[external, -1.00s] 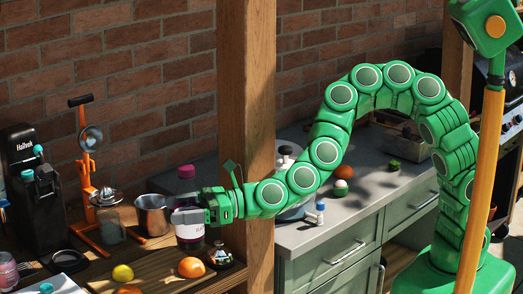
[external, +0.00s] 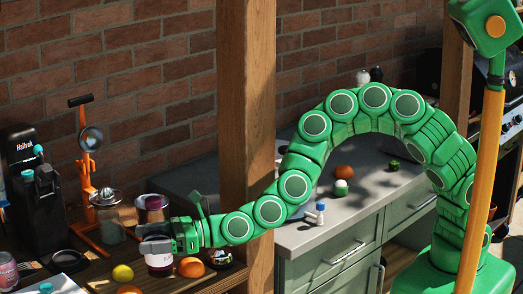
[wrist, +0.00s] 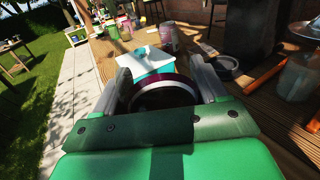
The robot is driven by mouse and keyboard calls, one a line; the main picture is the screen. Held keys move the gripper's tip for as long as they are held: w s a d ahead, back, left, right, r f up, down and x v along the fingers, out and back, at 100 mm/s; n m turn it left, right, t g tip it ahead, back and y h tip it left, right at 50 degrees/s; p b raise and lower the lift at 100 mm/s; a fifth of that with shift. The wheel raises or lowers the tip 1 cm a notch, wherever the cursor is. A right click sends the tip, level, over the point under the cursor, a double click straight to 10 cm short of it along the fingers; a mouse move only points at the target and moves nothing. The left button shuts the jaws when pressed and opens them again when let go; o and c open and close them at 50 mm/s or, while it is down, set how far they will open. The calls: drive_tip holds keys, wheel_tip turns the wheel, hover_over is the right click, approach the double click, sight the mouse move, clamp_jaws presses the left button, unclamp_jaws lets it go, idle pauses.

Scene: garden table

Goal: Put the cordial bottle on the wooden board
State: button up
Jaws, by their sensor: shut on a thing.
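The cordial bottle (external: 159,262) is dark purple-red with a pale label and a pinkish cap (external: 154,201). It looks upright. My gripper (external: 156,246) is shut around its body, with the cap above the fingers. In the wrist view the bottle (wrist: 162,86) shows as a dark red round shape between my two fingers (wrist: 162,92). The wooden board (external: 178,285) lies on the table at the lower left. The bottle's base shows over or at the board; I cannot tell if it touches. My gripper and the bottle hide part of the board.
A lemon (external: 123,273) and oranges (external: 191,267) are close to the bottle. A steel pot (external: 140,215), a glass jar juicer (external: 108,219), an orange press (external: 86,165) and a black coffee machine (external: 36,195) stand behind and left.

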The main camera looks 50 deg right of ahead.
drive_tip(key=shift+w+a+f, duration=0.1)
drive_tip(key=shift+a+f, duration=0.05)
drive_tip(key=shift+f, duration=1.55)
drive_tip(key=shift+f, duration=0.15)
drive_tip(key=o, duration=1.6)
drive_tip(key=shift+v, duration=6.05)
drive_tip(key=shift+r, duration=0.25)
